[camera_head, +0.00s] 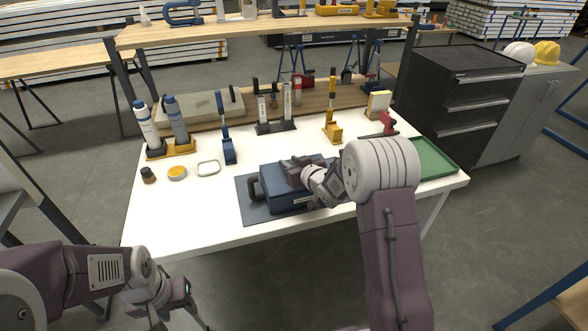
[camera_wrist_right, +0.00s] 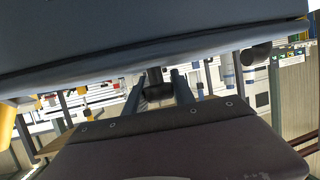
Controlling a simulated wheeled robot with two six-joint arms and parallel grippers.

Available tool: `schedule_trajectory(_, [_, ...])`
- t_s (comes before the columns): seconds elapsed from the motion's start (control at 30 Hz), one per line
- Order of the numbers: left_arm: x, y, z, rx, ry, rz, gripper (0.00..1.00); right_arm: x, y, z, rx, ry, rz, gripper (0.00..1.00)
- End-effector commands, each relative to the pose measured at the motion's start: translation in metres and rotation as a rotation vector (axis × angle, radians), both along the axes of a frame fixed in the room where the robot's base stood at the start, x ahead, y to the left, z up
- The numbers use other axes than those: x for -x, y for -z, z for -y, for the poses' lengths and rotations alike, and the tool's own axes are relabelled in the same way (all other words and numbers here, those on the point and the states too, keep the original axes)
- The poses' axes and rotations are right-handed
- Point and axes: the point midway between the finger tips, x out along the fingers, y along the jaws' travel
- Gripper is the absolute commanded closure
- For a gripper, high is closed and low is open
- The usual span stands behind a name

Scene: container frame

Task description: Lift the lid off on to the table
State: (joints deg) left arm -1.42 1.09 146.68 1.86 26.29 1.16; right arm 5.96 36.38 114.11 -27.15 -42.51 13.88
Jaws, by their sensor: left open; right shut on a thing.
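A dark blue box (camera_head: 284,199) with a dark loop handle (camera_head: 254,188) on its left side sits on a grey-blue mat (camera_head: 246,209) at the table's front middle. My right gripper (camera_head: 293,171) is at the box's top and shut on the lid's handle; the hand hides much of the lid. In the right wrist view, the fingers close around a dark knob (camera_wrist_right: 155,80), and a blue panel (camera_wrist_right: 130,28) fills the top. I cannot tell whether the lid is apart from the box. My left gripper (camera_head: 178,291) is open and empty, low in front of the table.
A green tray (camera_head: 432,158) lies right of my right arm. Left on the white table (camera_head: 190,222) are a small dark jar (camera_head: 148,175), a yellow-topped tin (camera_head: 177,172) and a small white dish (camera_head: 208,168). Bottles and upright tools stand behind. The table's front left is clear.

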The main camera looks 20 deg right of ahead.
Motion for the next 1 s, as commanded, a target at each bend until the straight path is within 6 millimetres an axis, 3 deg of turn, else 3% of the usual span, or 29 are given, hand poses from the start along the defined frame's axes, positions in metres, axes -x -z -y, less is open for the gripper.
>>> schedule_trajectory(0.2, [0.000,-0.015,0.000,0.000,0.000,0.000,0.53,-0.001,-0.055,0.000,0.001,0.000,0.009,1.00])
schedule_trajectory(0.4, [0.000,-0.025,0.000,0.000,0.000,0.000,0.53,-0.001,-0.092,0.000,0.000,-0.001,0.006,1.00])
schedule_trajectory(0.83, [0.000,-0.026,0.000,0.000,0.000,0.000,0.53,0.000,-0.099,0.000,0.000,0.001,0.003,1.00])
schedule_trajectory(1.0, [0.000,-0.026,0.000,0.000,0.000,0.000,0.53,0.002,-0.101,-0.011,0.001,-0.029,0.004,1.00])
